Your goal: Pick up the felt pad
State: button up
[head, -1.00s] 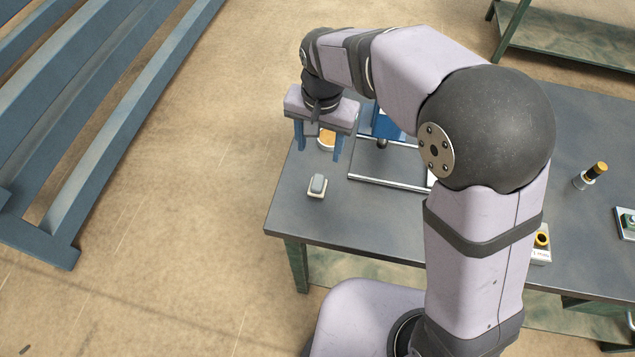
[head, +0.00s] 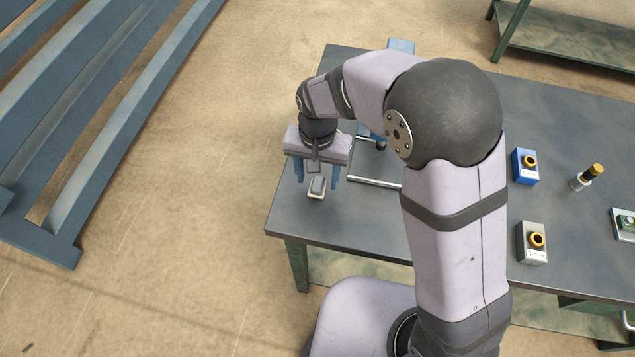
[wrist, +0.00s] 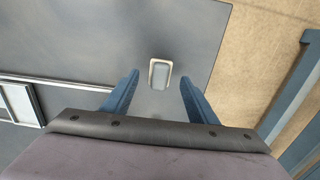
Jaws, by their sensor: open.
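The felt pad (head: 317,184) is a small grey rounded block on a pale base near the table's left front corner. In the wrist view the felt pad (wrist: 160,75) lies ahead of the fingertips, roughly centred between them, with clear space on both sides. My gripper (head: 317,182) is open, with its blue fingers apart above and around the pad in the head view. It also shows in the wrist view (wrist: 158,77), its fingers empty. I cannot tell the exact height above the pad.
The grey table (head: 350,228) has free room around the pad, and its edge lies close by. A metal-railed frame (head: 372,184) is right of the gripper. A blue box (head: 525,166), a grey box (head: 532,242) and a black-and-gold cylinder (head: 588,177) stand farther right.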

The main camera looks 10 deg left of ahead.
aim_at(318, 183)
jog(key=shift+f, duration=1.2)
jog(key=shift+c, duration=0.3)
jog(key=c, duration=1.1)
jog(key=shift+o, duration=0.2)
jog(key=shift+r, duration=0.1)
notch_tip(318, 183, up, 10)
jog(key=b, duration=0.1)
jog(key=shift+b, duration=0.35)
